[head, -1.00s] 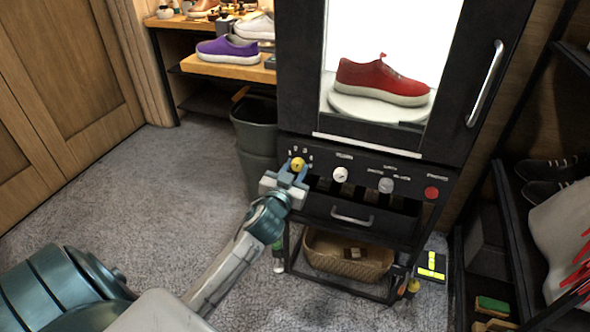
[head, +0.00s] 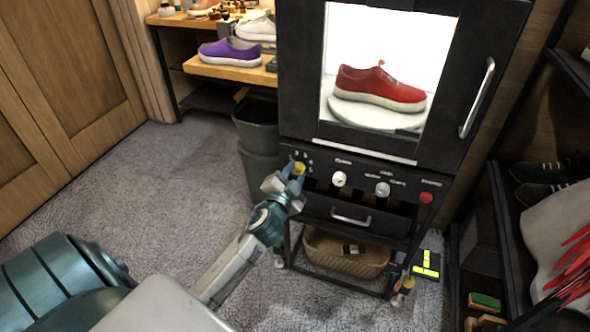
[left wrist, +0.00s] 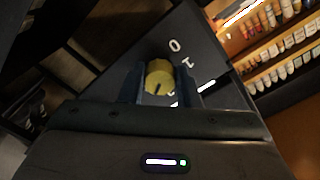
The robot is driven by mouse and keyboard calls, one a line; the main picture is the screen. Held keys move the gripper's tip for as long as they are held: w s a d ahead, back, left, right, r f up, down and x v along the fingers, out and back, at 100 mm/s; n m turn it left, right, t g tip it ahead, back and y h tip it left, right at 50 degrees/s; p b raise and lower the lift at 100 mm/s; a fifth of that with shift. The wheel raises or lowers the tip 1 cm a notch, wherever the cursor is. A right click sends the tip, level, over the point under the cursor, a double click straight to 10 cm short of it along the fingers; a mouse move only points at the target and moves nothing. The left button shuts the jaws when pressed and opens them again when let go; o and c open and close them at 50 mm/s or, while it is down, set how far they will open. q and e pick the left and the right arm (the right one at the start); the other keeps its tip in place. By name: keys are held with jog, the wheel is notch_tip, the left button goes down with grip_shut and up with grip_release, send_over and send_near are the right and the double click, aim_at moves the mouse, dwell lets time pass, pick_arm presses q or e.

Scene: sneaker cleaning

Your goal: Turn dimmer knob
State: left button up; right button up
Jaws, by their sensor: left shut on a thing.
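The yellow dimmer knob (head: 299,169) sits at the left end of the black control panel, below the lit cabinet. My left gripper (head: 292,172) is at the knob with its fingers on either side, shut on it. In the left wrist view the yellow knob (left wrist: 159,78) lies between the two dark fingers of the left gripper (left wrist: 160,85). A dark mark shows on the knob's lower face, and white numerals are printed on the panel around it. My right gripper is not in view.
On the same panel are two white knobs (head: 339,179) (head: 382,189) and a red button (head: 426,197). A drawer handle (head: 350,217) is below. A red sneaker (head: 380,87) stands on a white turntable inside the cabinet. A grey bin (head: 257,135) stands left of it.

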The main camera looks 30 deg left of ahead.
pick_arm(q)
jog(key=shift+m, duration=0.6)
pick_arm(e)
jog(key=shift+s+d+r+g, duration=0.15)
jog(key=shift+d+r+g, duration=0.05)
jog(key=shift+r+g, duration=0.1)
pick_arm(q)
jog(key=shift+p, duration=0.3)
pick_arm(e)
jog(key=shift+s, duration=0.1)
pick_arm(q)
jog(key=o, duration=1)
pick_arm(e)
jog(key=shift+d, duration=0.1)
pick_arm(q)
jog(key=shift+s, duration=0.1)
jog(key=b+v, duration=0.1)
jog(key=v, duration=0.9)
jog(key=shift+s, duration=0.35)
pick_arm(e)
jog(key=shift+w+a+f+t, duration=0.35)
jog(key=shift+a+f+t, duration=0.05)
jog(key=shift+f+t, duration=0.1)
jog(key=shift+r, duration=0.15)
